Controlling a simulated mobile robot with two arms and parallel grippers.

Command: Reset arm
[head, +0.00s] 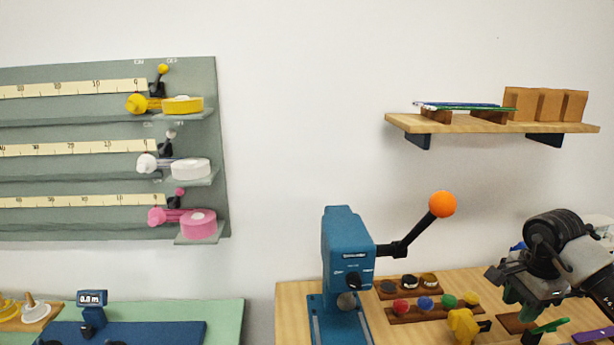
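My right gripper (514,296) comes in from the right edge and hangs above the right part of the wooden bench (293,310). It is dark, and its fingers point down and to the left. I cannot tell how far apart its fingers are or whether it holds anything. A dark green shape shows at its tip. My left gripper is not in view.
A blue press (347,240) with an orange-knobbed lever (442,204) stands left of my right gripper. Racks of coloured knobs (425,305), a yellow tool (463,325) and a green-handled tool (550,326) lie nearby. A wall shelf (480,125) is above.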

